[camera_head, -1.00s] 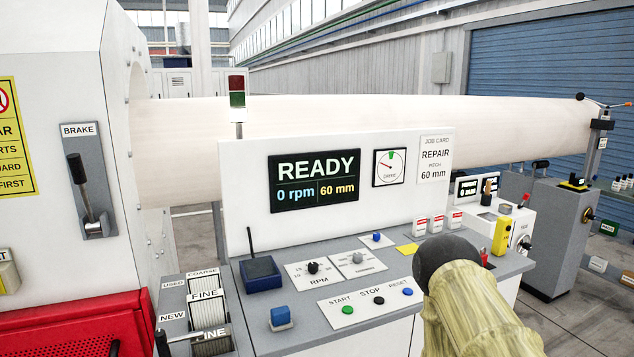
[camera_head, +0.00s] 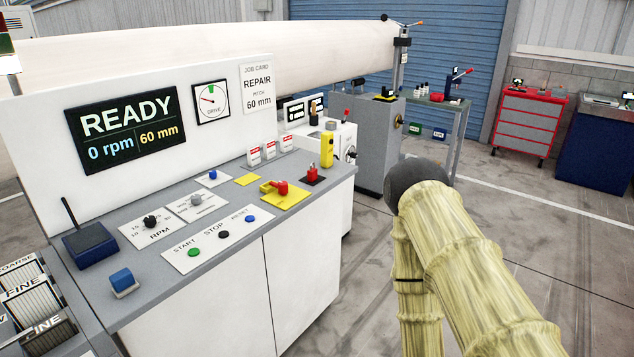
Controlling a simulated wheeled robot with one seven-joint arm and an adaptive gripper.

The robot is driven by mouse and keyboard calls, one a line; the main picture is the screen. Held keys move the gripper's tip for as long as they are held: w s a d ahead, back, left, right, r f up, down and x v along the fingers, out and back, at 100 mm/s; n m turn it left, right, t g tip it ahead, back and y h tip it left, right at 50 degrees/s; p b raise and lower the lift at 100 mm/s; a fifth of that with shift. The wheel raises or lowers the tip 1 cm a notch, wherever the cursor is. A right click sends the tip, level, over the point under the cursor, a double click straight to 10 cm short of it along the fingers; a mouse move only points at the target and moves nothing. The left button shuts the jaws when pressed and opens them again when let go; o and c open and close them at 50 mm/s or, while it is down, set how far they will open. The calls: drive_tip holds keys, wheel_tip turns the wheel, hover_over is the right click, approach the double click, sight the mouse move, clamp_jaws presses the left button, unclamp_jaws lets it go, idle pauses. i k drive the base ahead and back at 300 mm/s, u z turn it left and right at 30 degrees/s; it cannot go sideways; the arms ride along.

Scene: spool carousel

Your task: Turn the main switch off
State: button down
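The display (camera_head: 122,130) reads READY, 0 rpm, 60 mm. My sleeved arm (camera_head: 470,265) with its dark round joint is at the right of the view, apart from the console and right of the red handle. My gripper is out of view.
The console holds START, STOP and RESET buttons (camera_head: 223,235), knobs (camera_head: 150,222), a blue box with a stick (camera_head: 88,239) and a yellow device (camera_head: 327,149). A red tool cabinet (camera_head: 527,122) stands far right. Open floor lies right of the console.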

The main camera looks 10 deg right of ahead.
sight(283, 186)
drive_tip(key=z, duration=1.4)
drive_tip(key=i, duration=1.9)
drive_tip(key=u, duration=1.6)
